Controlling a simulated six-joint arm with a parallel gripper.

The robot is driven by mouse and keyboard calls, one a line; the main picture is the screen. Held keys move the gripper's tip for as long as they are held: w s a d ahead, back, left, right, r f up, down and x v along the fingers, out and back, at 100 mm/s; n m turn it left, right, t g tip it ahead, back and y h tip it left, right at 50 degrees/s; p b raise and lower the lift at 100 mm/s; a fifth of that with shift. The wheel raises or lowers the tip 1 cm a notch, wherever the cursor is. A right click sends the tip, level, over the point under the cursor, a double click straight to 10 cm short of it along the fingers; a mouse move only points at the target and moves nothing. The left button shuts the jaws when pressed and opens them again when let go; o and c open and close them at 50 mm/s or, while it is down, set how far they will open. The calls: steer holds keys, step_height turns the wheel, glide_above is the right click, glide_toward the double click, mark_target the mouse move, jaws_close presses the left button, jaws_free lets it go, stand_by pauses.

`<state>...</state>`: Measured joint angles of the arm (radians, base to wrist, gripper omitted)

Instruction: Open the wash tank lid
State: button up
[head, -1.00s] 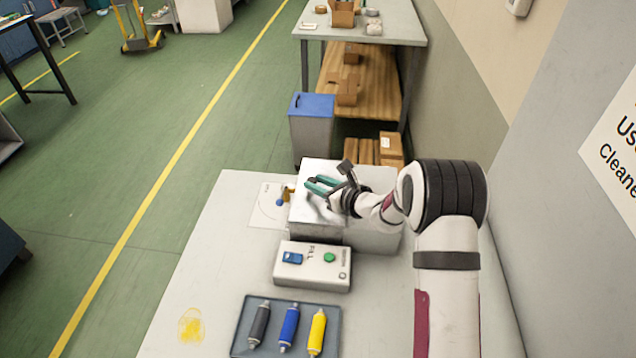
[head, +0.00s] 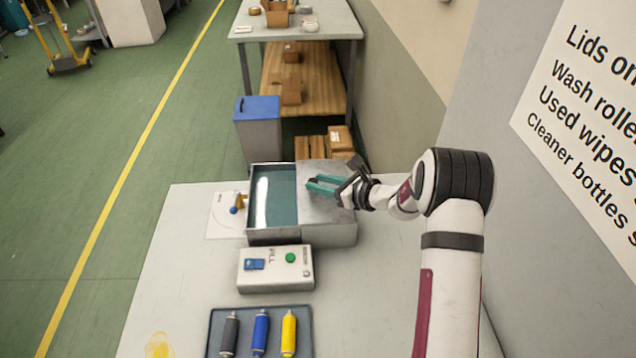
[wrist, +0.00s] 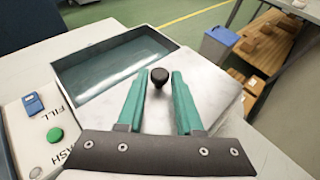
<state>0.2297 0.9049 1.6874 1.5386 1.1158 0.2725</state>
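The wash tank (head: 275,237) is a grey metal box, and its left part stands uncovered with blue-green liquid (head: 277,195) inside. The flat grey lid (head: 325,210) covers the right part. In the wrist view the lid (wrist: 205,78) carries a black knob (wrist: 159,77). My gripper (head: 312,184) is over the lid with its green fingers pointing left. In the wrist view my gripper (wrist: 159,80) is open, with the knob between its fingertips and a gap visible on each side. The knob is not clear in the head view.
A control box (head: 275,270) with a blue switch and green button stands in front of the tank. A tray (head: 219,330) with grey, blue and yellow bottles is nearer. A blue-lidded bin (head: 257,130) stands behind. A wall with a sign (head: 590,100) is on the right.

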steer(key=o, duration=0.3)
steer(key=v, duration=1.5)
steer(key=shift+s+d+r, duration=0.2)
steer(key=shift+s+d, duration=0.05)
steer(key=shift+s, duration=0.05)
